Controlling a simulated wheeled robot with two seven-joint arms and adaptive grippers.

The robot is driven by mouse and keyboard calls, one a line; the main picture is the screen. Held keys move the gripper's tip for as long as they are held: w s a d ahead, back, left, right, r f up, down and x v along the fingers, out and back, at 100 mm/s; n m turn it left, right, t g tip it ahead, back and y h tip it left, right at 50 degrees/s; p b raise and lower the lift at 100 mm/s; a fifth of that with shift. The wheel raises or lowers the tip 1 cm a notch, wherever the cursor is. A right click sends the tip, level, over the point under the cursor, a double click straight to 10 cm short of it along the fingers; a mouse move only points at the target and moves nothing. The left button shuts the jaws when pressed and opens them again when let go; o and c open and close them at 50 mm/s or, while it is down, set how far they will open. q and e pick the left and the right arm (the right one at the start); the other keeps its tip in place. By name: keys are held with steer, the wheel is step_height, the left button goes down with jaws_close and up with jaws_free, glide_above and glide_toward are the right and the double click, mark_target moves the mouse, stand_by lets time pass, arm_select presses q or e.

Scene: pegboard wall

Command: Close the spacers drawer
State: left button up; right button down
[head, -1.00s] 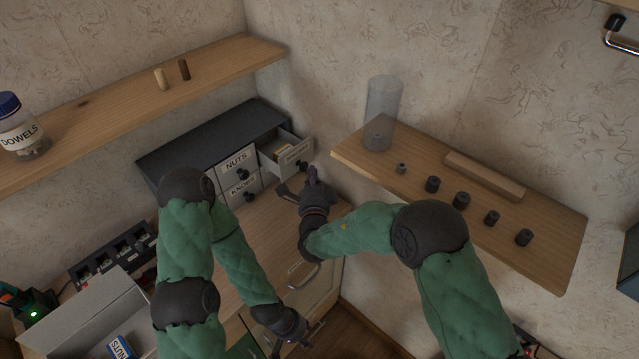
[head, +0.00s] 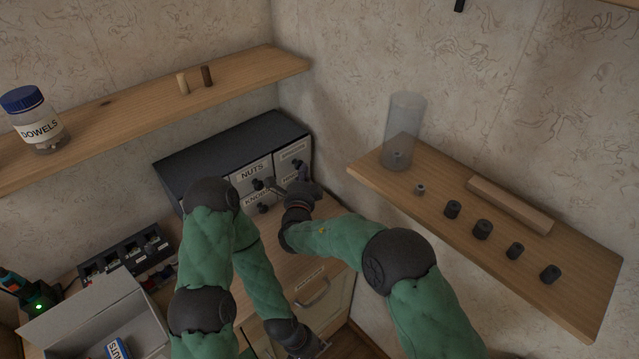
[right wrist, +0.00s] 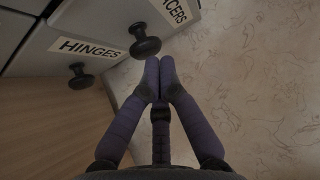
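The spacers drawer (head: 293,152) is the top right drawer of the dark cabinet (head: 225,150). In the head view its labelled front looks about level with the nuts drawer (head: 250,172). In the right wrist view its front (right wrist: 115,22), part of its label and its black knob (right wrist: 145,42) show at the top. My right gripper (head: 302,172) is in front of it. In the right wrist view the purple fingers (right wrist: 160,68) come together at the tips, empty, just below and right of the knob. My left gripper (head: 322,346) hangs low, its fingers unclear.
The hinges drawer (right wrist: 62,60) is below the spacers drawer. A wooden shelf (head: 590,262) on the right holds a clear cylinder (head: 402,130) and several dark spacers. An upper left shelf (head: 130,112) carries a dowels jar (head: 38,122). An open grey box (head: 85,325) is at lower left.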

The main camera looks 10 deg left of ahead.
steer(key=shift+w+a, duration=0.35)
steer(key=shift+w, duration=0.15)
steer(key=shift+r, duration=0.2)
step_height(320, 180, up, 9)
steer(key=shift+r, duration=0.2)
